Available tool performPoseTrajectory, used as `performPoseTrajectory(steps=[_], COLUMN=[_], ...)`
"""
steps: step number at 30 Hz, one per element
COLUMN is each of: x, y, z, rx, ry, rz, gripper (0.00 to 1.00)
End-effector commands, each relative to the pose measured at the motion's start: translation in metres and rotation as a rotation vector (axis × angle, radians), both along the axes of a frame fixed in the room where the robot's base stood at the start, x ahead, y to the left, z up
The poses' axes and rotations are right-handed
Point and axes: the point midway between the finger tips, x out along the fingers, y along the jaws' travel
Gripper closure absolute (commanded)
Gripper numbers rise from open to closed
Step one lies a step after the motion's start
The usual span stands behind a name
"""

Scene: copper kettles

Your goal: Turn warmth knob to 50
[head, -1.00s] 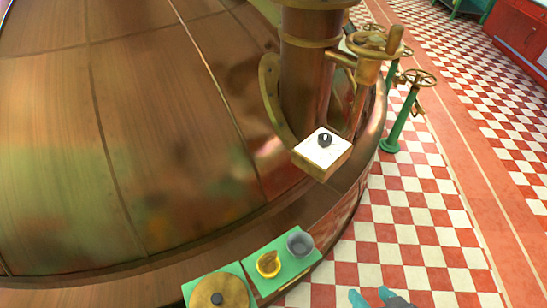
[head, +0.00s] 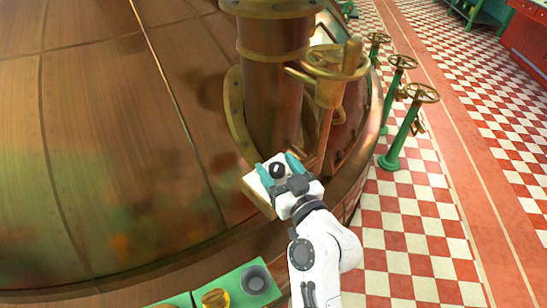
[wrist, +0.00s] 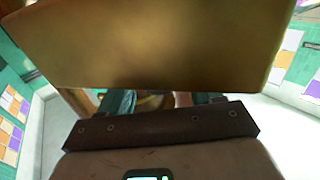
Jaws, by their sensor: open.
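The warmth knob (head: 277,170) is a small black dial on the white top face of a brass box (head: 260,198) beside the copper column. My gripper (head: 279,165) is over the box with its teal fingers spread apart, one on each side of the knob. Whether the fingers touch the knob cannot be told. The gripper's body and my arm hide the right part of the white face and any scale marks. In the wrist view, a brass surface (wrist: 160,45), seemingly the box, fills the upper part; the fingers show only partly below it and the knob is hidden.
A large copper kettle (head: 110,120) fills the left. A brass handwheel (head: 335,62) stands just behind the box. Green valve posts (head: 402,135) stand on the checkered floor at right.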

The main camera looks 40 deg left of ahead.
Motion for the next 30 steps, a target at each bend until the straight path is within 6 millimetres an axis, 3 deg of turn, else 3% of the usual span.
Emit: performPoseTrajectory(steps=[6, 17, 30], x=[0.008, 0.01, 0.009], y=[0.019, 0.022, 0.022], z=[0.0, 0.0, 0.0], rx=[-0.001, -0.001, -0.001], ry=[-0.001, 0.0, 0.0], rz=[-0.001, -0.001, -0.001], gripper=[0.36, 0.36, 0.79])
